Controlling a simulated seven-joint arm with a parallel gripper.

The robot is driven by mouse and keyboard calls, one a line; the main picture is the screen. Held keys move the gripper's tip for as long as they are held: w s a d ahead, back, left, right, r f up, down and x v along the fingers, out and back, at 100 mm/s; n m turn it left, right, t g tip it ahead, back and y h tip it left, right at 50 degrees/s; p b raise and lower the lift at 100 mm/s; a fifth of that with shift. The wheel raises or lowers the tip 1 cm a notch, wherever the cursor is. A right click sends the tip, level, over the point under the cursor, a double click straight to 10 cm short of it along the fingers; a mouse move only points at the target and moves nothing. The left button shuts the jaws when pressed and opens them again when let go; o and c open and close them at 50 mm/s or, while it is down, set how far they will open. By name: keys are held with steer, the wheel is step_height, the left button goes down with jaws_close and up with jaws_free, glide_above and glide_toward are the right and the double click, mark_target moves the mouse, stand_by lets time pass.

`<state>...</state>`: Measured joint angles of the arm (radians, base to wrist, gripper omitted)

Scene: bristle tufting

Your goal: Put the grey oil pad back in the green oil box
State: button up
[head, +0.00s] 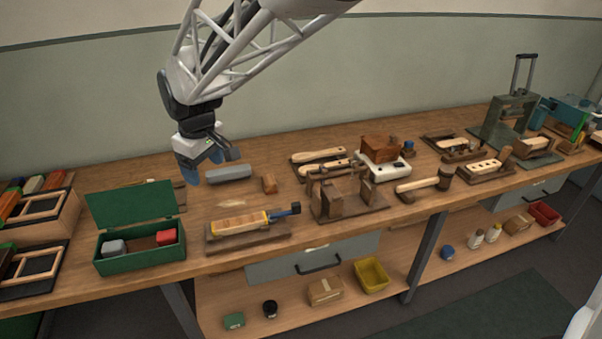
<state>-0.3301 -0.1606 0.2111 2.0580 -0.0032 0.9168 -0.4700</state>
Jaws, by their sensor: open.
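The green oil box (140,262) stands at the table's left front with its lid raised at the back. A small grey block (113,247), which looks like the oil pad, sits in its left end. A red block (166,237) sits in its right end. My gripper (209,166) is open and empty, above the table behind and to the right of the box, apart from both blocks. A longer grey-blue bar (228,173) lies on the table just right of my gripper; I cannot tell whether they touch.
Wooden trays (40,216) stand at the far left. Vises and brush handles fill the right of the bench.

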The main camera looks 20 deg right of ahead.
steer(key=s+d+m, duration=0.4)
steer(key=s+d, duration=0.5)
steer(key=s, duration=0.4)
steer(key=s+d+m+t, duration=0.1)
steer(key=s+d+m, duration=0.4)
steer(key=s+d, duration=0.5)
steer(key=s, duration=0.3)
steer(key=shift+s+d, duration=0.3)
steer(key=shift+s, duration=0.05)
steer(key=shift+h, duration=0.3)
